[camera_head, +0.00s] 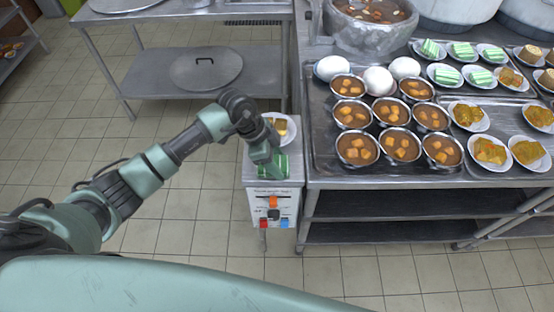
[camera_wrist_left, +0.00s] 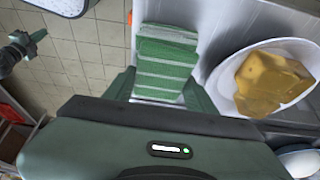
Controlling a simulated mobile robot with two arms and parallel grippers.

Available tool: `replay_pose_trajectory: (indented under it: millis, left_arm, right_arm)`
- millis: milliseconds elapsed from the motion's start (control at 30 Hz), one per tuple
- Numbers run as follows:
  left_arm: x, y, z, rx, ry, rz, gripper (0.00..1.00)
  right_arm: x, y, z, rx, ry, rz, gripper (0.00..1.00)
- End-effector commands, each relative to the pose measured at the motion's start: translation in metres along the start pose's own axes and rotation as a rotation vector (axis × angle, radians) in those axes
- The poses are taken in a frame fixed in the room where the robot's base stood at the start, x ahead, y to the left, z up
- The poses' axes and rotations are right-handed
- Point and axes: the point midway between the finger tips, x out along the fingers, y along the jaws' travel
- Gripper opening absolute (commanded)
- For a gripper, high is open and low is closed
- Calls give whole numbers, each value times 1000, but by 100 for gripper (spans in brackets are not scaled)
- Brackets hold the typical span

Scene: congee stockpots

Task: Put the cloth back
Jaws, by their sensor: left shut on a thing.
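The cloth, green with pale stripes, is folded and lies between the two fingers of my left gripper in the left wrist view (camera_wrist_left: 165,65). In the head view the left gripper (camera_head: 268,160) is low over the narrow metal stand with the control box, and the cloth (camera_head: 285,165) shows only as a small green patch beside it. The left gripper is shut on the cloth. I cannot tell whether the cloth touches the surface below. A small dark and green part, probably my right gripper (camera_wrist_left: 24,44), shows at the left edge of the left wrist view; its fingers are too small to read.
A plate with food (camera_head: 280,127) sits just behind the gripper. A counter (camera_head: 330,178) to the right is crowded with bowls, plates and a stockpot (camera_head: 370,38). A low metal table with a round lid (camera_head: 205,68) stands at the left. The tiled floor is open.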

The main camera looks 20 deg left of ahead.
Motion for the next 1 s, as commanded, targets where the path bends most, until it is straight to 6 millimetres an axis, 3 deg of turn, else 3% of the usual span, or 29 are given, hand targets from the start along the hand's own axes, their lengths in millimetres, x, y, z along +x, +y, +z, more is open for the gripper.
replay_pose_trajectory:
  millis: [267, 300, 333, 733, 867, 1000]
  left_arm:
    - [1, 0, 0, 1, 1, -1, 18]
    - [2, 0, 1, 1, 0, -1, 58]
    - [1, 0, 0, 1, 0, -1, 65]
    - [-4, -1, 0, 1, 1, -2, 65]
    - [-22, -2, 0, 3, 1, -5, 65]
    - [-52, -2, 0, 4, 1, -7, 65]
  right_arm:
    - [1, 5, 1, -1, -2, 6, 0]
    - [1, 6, 2, -1, -2, 6, 0]
    - [0, 6, 2, -1, -2, 7, 0]
    - [1, 7, 2, -1, -3, 9, 0]
    - [4, 7, 2, -1, -3, 8, 0]
    - [9, 7, 3, -1, -3, 8, 0]
